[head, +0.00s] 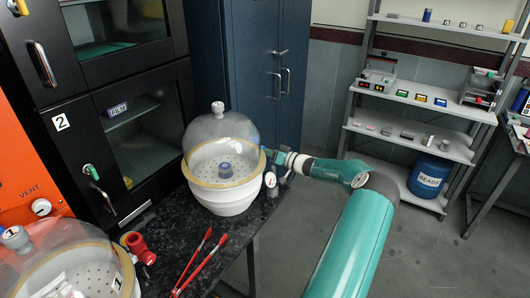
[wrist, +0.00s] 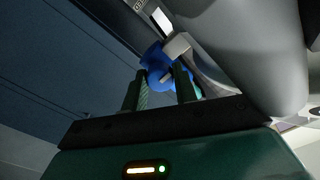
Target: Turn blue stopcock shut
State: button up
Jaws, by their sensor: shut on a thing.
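The blue stopcock (wrist: 156,64) is in the wrist view, on the side of a pale vessel. My gripper (wrist: 162,84) is shut on it, with one finger on each side of the blue part. In the head view my gripper (head: 272,156) reaches the right side of the white desiccator (head: 222,200) with the clear dome. The stopcock is mostly hidden there behind the dome rim and my gripper. I cannot tell the exact angle of its handle.
Red tongs (head: 200,262) lie on the black bench (head: 172,232). A second domed vessel (head: 70,262) with a red stopcock (head: 138,246) stands at the lower left. A small gauge (head: 270,181) sits beside the white desiccator. Shelves with a blue drum (head: 428,174) stand at the right.

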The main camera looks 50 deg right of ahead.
jog(key=o, duration=1)
jog(key=shift+c, duration=0.2)
jog(key=s+d, duration=0.1)
jog(key=s, duration=1.2)
jog(key=shift+s+d, duration=0.15)
jog(key=shift+s, duration=0.25)
jog(key=shift+s, duration=0.1)
